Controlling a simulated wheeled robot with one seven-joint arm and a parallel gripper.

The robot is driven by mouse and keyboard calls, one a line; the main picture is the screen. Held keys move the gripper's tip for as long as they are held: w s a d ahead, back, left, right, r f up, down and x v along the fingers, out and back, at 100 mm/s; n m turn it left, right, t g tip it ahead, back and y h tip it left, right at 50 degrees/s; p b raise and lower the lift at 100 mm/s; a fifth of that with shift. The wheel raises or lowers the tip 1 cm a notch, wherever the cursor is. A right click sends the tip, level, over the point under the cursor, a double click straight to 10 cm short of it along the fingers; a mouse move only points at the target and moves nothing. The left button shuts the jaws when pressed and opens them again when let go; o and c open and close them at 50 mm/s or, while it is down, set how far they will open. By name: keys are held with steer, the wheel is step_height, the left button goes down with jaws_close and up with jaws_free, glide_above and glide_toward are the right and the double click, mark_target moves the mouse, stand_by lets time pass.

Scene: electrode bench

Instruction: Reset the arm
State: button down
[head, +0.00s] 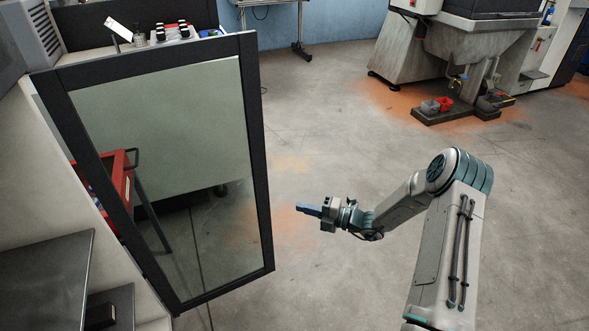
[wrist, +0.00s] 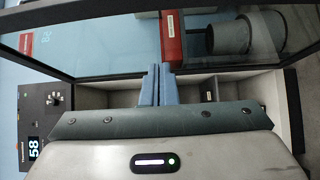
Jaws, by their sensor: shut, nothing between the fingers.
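My arm reaches in from the lower right of the head view. My gripper (head: 302,209) points left, held in the open space just right of the glass door's black frame. Its blue fingers also show in the wrist view (wrist: 157,84), pressed together with nothing between them. No held object shows in either view.
The black-framed glass door (head: 262,150) stands left of my gripper, with a red cart (head: 117,180) seen through or in its glass. A machine (head: 450,40) with a low dark tray stands at the back right. The concrete floor between is clear.

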steer(key=s+r+n+g+h+p, duration=0.5)
steer(key=s+r+n+g+h, duration=0.25)
steer(key=s+r+n, duration=1.1)
steer(key=s+d+r+n+t+h+p, duration=0.4)
steer(key=s+d+r+n+h, duration=0.5)
steer(key=n, duration=1.2)
steer(key=s+d+r+p, duration=0.1)
steer(key=s+d+r, duration=0.2)
steer(key=r, duration=0.2)
steer(key=shift+d+r, duration=0.15)
steer(key=shift+d, duration=0.05)
steer(key=shift+t+h, duration=0.25)
